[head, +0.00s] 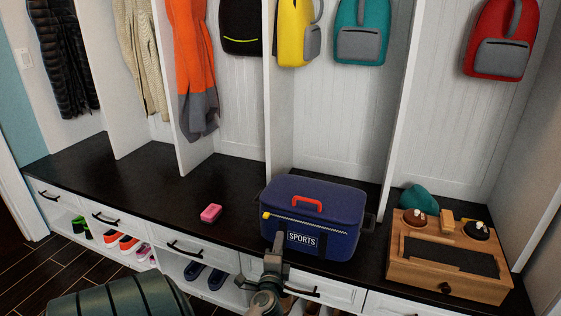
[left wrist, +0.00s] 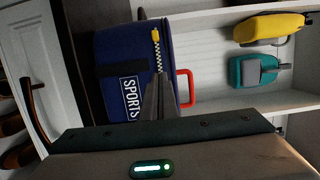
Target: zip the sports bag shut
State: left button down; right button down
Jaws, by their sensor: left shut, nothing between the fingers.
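The navy sports bag (head: 340,230) with a red handle (head: 307,203) and a white SPORTS label stands upright on the dark bench. Its yellow zip pull (head: 266,215) is at the front left corner, with a line of zip teeth running right along the upper front edge. My left gripper (head: 278,240) is in front of the bag, below and right of the pull. In the left wrist view the bag (left wrist: 112,65) appears sideways; the shut, empty fingers (left wrist: 158,80) point toward the teeth, apart from the yellow pull (left wrist: 155,36). My right gripper is out of view.
A pink sponge or brush (head: 210,213) lies left of the bag. A wooden box (head: 440,282) with brushes and tins stands to its right, a teal cloth (head: 419,197) behind it. Backpacks hang above. The bench further left is clear.

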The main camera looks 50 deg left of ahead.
pick_arm(q)
jog(key=v, duration=0.3)
jog(key=shift+s, duration=0.1)
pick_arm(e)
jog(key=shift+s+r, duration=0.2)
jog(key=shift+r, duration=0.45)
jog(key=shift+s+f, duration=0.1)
